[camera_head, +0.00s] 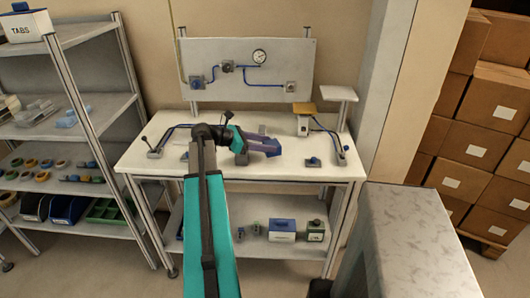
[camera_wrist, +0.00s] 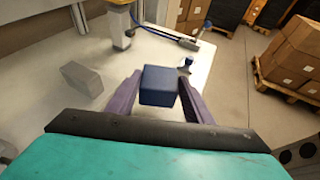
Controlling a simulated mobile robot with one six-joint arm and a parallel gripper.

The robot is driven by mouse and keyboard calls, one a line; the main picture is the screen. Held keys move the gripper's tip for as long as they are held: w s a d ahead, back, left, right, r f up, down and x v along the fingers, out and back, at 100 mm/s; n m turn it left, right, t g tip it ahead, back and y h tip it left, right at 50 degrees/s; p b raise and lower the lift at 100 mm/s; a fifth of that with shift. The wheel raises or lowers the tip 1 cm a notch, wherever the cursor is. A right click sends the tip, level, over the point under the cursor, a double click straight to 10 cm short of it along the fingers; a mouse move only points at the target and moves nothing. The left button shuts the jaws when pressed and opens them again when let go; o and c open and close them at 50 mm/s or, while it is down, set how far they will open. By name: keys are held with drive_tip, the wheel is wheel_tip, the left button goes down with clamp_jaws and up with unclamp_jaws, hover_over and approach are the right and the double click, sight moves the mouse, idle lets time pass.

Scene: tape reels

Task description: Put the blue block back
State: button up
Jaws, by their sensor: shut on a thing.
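The blue block (camera_wrist: 158,79) sits between the two purple fingers of my gripper (camera_wrist: 160,92) in the wrist view. The fingers press on its left and right sides. In the head view my gripper (camera_head: 268,147) is over the middle of the white workbench (camera_head: 290,173). There the block is hard to tell apart from the fingers. The wrist view shows the white bench top under and beyond the block. I cannot tell whether the block touches it.
A grey block (camera_wrist: 82,78) lies on the bench left of my gripper. A small blue-based fixture (camera_wrist: 186,66) stands just beyond the block. Shelves (camera_head: 60,143) stand left, cardboard boxes (camera_head: 480,132) right.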

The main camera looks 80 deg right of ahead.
drive_tip(key=shift+f+p, duration=0.55)
drive_tip(key=shift+f, duration=1.2)
drive_tip(key=shift+f, duration=0.1)
drive_tip(key=o, duration=1.3)
drive_tip(key=b+v, duration=0.2)
drive_tip(key=v, duration=1)
drive_tip(key=shift+a, duration=0.1)
